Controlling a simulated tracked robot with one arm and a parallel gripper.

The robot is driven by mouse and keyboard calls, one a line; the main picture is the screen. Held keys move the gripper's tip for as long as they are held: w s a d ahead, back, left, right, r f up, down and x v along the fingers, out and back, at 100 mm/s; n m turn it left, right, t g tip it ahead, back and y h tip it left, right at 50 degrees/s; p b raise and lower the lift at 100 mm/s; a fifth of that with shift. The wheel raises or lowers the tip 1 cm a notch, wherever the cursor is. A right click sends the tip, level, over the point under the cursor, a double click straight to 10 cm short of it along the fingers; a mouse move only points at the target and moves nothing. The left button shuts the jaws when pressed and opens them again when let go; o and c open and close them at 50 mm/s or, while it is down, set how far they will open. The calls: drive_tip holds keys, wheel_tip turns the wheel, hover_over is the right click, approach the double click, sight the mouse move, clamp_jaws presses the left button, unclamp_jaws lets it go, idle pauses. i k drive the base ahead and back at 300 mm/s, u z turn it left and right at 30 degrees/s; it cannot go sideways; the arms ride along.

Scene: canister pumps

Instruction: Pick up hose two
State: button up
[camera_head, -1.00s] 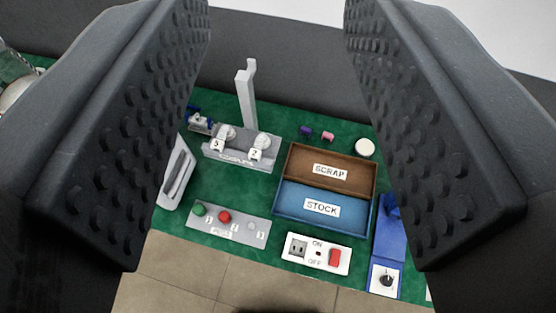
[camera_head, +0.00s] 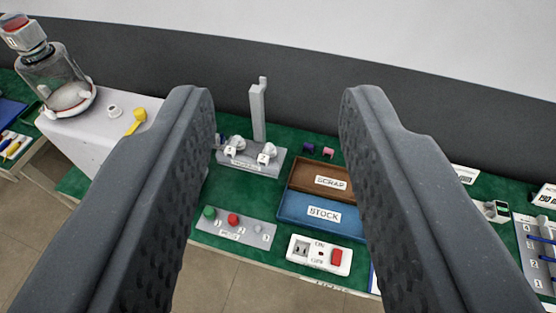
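A grey rack (camera_head: 538,262) with several dark blue hoses lies at the right edge, cut off by the frame. Small number labels run down its left side. The hose beside label 2 (camera_head: 546,258) looks like hose two, but it is small and I cannot be sure. My gripper (camera_head: 278,100) is open, with its two black fingers far apart and nothing between them. It points at the middle of the bench, well left of the rack.
A brown SCRAP tray (camera_head: 301,176), a blue STOCK tray (camera_head: 290,222), a switch box (camera_head: 319,256) and a button panel (camera_head: 234,229) stand on the green bench. A grey stand (camera_head: 258,112) rises behind. A glass canister (camera_head: 62,78) stands at upper left.

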sight(269, 151)
drive_tip(key=u, duration=0.1)
drive_tip(key=i, duration=0.95)
drive_tip(key=z, duration=0.05)
